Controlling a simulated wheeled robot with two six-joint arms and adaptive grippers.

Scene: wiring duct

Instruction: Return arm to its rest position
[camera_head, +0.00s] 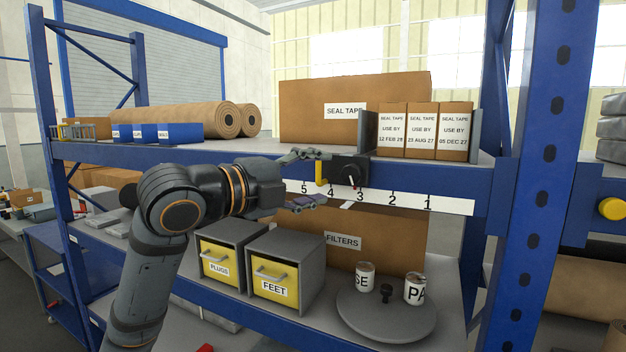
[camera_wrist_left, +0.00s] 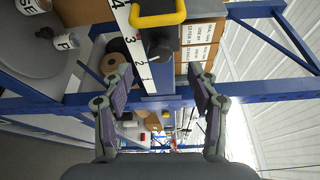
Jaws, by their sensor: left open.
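My left arm comes in from the left in the head view. Its gripper (camera_head: 318,178) is open, with one finger above and one below a yellow handle (camera_head: 321,174). The handle sits at the left of a black block (camera_head: 350,172) on the white number strip (camera_head: 447,206), near 3 and 4. In the left wrist view, the open gripper (camera_wrist_left: 161,82) has nothing between its fingers; the yellow handle (camera_wrist_left: 158,19) and black block (camera_wrist_left: 160,43) show beyond the fingertips. I cannot tell how far apart they are in depth. My right gripper is not in view.
The blue rack's upright (camera_head: 545,150) stands to the right. Below the strip are yellow-fronted bins (camera_head: 273,284) and a round turntable (camera_head: 385,322) with two cans. A large carton (camera_head: 300,105), seal tape boxes (camera_head: 422,132) and brown rolls (camera_head: 180,121) sit on the shelf above.

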